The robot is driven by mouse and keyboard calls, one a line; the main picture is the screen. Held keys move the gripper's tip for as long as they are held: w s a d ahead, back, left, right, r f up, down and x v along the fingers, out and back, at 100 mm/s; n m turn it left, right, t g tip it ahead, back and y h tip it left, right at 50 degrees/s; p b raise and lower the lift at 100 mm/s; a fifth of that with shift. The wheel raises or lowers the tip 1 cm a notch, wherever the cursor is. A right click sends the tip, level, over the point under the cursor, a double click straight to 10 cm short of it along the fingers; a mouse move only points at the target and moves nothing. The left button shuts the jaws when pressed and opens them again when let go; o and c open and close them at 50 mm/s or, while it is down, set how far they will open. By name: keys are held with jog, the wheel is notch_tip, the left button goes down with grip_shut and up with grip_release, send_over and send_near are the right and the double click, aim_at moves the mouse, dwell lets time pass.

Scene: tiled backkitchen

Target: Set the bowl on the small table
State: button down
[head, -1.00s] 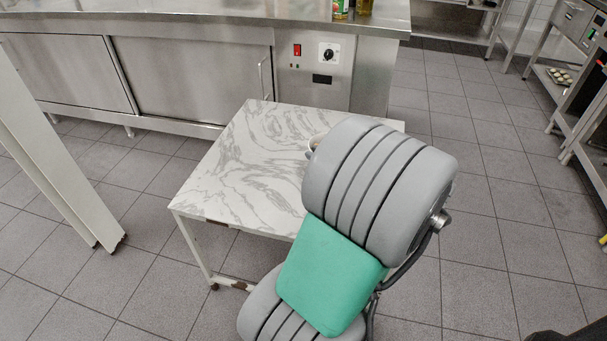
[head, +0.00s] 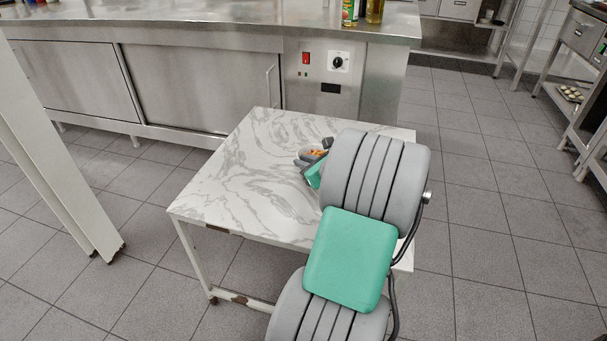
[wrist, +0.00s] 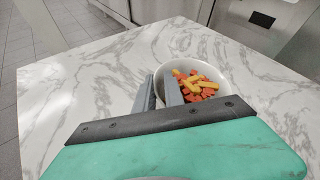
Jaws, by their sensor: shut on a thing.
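The white bowl (wrist: 218,76) holds red and yellow pieces of food. In the wrist view it is at the fingers of my gripper (wrist: 160,90), which is shut on its near left rim. The small table (head: 230,180) has a white top with grey marbling and a pale metal frame. The bowl (head: 314,153) is over the right part of this top, at or just above the surface; I cannot tell if it touches. In the head view my gripper (head: 308,163) and forearm hide part of the bowl and the table's right side.
A steel counter (head: 200,85) with a switch and a dial stands behind the table. Bottles (head: 374,10) and a can stand on its top. A white post (head: 55,150) rises at the left. The table's left part is bare. Tiled floor is free at the right.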

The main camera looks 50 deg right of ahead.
notch_tip(320, 180, down, 4)
jog(key=shift+w+r+b, duration=0.1)
jog(key=shift+r+b, duration=0.15)
jog(key=shift+b, duration=0.7)
jog(key=shift+r, duration=0.15)
jog(key=c, duration=1.4)
grip_release()
jog(key=shift+r, duration=0.1)
